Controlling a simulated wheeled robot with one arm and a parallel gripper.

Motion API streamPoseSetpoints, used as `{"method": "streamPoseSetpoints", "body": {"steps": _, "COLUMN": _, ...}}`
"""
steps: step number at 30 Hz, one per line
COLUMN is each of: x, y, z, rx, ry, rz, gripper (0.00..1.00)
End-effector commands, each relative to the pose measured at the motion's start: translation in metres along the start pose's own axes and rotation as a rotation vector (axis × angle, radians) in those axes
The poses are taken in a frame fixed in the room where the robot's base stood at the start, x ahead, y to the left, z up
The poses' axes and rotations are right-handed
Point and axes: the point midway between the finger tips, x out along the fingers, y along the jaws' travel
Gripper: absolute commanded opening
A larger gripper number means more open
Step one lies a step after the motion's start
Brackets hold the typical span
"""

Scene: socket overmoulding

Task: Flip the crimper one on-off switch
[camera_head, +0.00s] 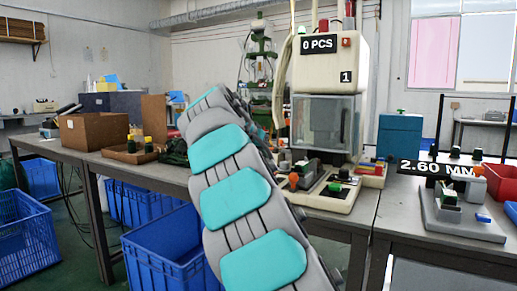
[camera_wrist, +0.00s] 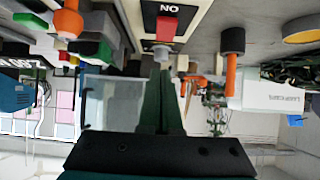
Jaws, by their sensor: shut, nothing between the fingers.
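Crimper one (camera_head: 330,70) is the cream machine with the "0 PCS" and "1" labels, standing on the bench behind my arm. In the wrist view, which is upside down, its red on-off switch (camera_wrist: 166,28) sits on a cream panel by an "ON" label (camera_wrist: 170,8). My gripper (camera_wrist: 163,72) is shut and empty, with its dark green fingers pointing at the switch. The fingertips look close to the switch, beside a small grey part; I cannot tell whether they touch. In the head view my arm hides the gripper and the switch.
A gauge station labelled "2.60 MM" (camera_head: 462,205) stands on the right bench. A teal box (camera_head: 399,136) is beside the crimper. Orange-tipped levers (camera_wrist: 231,75) flank the fingers in the wrist view. Blue crates (camera_head: 172,255) stand on the floor at left.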

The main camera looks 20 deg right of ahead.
Motion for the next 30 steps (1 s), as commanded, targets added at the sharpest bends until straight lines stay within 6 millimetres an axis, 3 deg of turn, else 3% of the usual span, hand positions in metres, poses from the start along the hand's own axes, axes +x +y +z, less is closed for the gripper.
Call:
{"method": "streamPoseSetpoints", "body": {"steps": 3, "x": 0.025, "y": 0.000, "z": 0.000, "rx": 0.001, "ry": 0.000, "rz": 0.000, "gripper": 0.00}}
{"method": "streamPoseSetpoints", "body": {"steps": 12, "x": 0.046, "y": 0.000, "z": 0.023, "rx": -0.001, "ry": 0.000, "rz": 0.001, "gripper": 0.00}}
{"method": "streamPoseSetpoints", "body": {"steps": 30, "x": 0.051, "y": -0.001, "z": 0.027, "rx": 0.000, "ry": -0.013, "rz": -0.002, "gripper": 0.00}}
